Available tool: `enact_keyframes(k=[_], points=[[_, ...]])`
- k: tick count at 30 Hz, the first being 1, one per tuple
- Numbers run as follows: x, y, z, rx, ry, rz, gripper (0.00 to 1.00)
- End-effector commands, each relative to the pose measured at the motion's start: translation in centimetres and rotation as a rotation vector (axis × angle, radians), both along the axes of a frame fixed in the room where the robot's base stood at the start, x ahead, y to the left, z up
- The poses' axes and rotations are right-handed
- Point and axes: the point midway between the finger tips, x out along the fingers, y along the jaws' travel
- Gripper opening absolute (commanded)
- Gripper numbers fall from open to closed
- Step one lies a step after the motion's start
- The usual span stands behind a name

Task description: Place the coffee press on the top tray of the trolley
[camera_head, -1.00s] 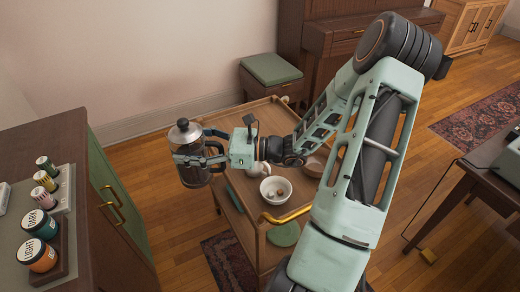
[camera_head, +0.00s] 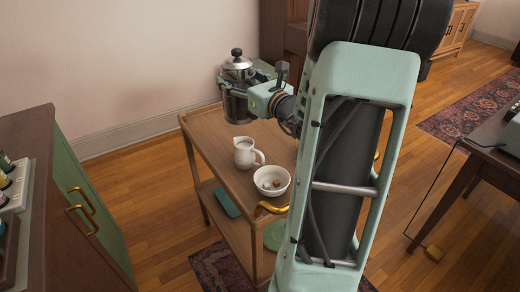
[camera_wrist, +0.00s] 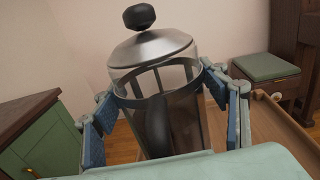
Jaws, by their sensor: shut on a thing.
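The coffee press (camera_head: 237,85) has a glass body, a dark frame and a metal lid with a black knob. My gripper (camera_head: 245,97) is shut around it and holds it upright at the far left part of the wooden trolley (camera_head: 205,130). In the wrist view the coffee press (camera_wrist: 155,85) stands between the blue finger pads of my gripper (camera_wrist: 165,100). The press appears above the top tray; its base is hidden, so I cannot tell whether it touches. My arm covers the trolley's right side.
A white jug (camera_head: 245,153) and a white bowl (camera_head: 272,180) with small brown pieces stand on the top tray. A teal item (camera_head: 227,202) lies on the lower shelf. A dark cabinet with a green front (camera_head: 85,200) stands at left. The tray's left part is clear.

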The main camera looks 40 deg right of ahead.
Motion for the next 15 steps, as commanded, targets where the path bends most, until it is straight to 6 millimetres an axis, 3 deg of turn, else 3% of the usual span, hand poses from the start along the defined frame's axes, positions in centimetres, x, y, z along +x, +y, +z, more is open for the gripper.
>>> enact_keyframes(k=[8,15], points=[[0.3,-2.0,0.6,0.0,-0.003,-0.059,0.22],[4.7,-4.1,-1.7,0.001,-0.004,-0.059,0.22]])
